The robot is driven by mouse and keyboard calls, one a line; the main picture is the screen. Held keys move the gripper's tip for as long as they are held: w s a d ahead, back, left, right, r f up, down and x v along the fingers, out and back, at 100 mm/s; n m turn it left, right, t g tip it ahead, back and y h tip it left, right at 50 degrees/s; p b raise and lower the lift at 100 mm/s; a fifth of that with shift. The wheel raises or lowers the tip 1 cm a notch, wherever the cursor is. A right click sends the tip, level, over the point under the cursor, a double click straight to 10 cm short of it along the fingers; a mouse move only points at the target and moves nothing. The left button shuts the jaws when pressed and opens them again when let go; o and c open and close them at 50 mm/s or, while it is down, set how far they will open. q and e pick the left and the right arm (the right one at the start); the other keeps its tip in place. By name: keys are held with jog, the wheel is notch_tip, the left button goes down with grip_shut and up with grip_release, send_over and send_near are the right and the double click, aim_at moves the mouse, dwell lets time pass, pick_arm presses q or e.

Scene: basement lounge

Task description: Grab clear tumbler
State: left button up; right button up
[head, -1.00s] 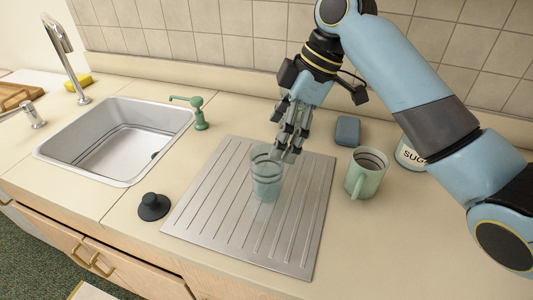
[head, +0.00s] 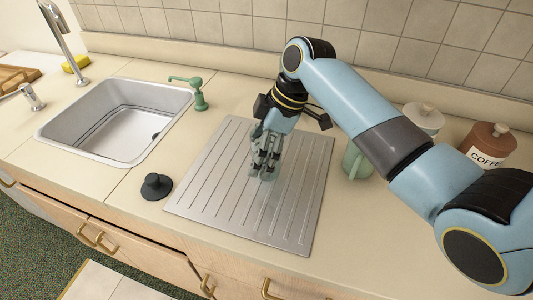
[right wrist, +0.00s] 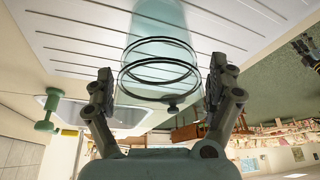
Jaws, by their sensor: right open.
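The clear tumbler (right wrist: 160,45) is a tinted see-through glass with dark rings near its rim. In the right wrist view it lies between the two open fingers of my right gripper (right wrist: 165,100), with its rim end nearest the palm. In the head view the right gripper (head: 264,162) covers most of the tumbler, and only a faint part (head: 270,189) shows through the fingers. The tumbler stands on the ribbed metal drainboard (head: 205,195). I cannot tell whether the fingers touch the glass.
A green mug (head: 356,160) stands just right of the drainboard, partly behind my right arm. A dark sink plug (head: 156,186) lies to its left. A green soap dispenser (head: 199,97) stands by the sink (head: 90,146). Canisters (head: 487,145) stand at the right.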

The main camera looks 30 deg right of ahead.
pick_arm(q)
jog(key=shift+s, duration=0.2)
pick_arm(e)
jog(key=shift+c, duration=0.5)
jog(key=c, duration=1.4)
jog(key=shift+r, duration=0.5)
jog(key=v, duration=0.1)
jog(key=b+v, duration=0.1)
jog(key=v, duration=0.1)
jog(key=shift+w+a+r, duration=0.1)
jog(key=shift+r, duration=0.25)
jog(key=s+d+r, duration=0.4)
jog(key=d, duration=0.1)
jog(key=s+d+r+b, duration=0.1)
jog(key=s+d+r, duration=0.1)
jog(key=d, duration=0.1)
jog(key=shift+s+d+r, duration=0.2)
jog(key=shift+s+d, duration=0.05)
pick_arm(q)
jog(key=shift+s+f, duration=0.2)
jog(key=shift+f, duration=0.75)
pick_arm(e)
jog(key=shift+s, duration=0.15)
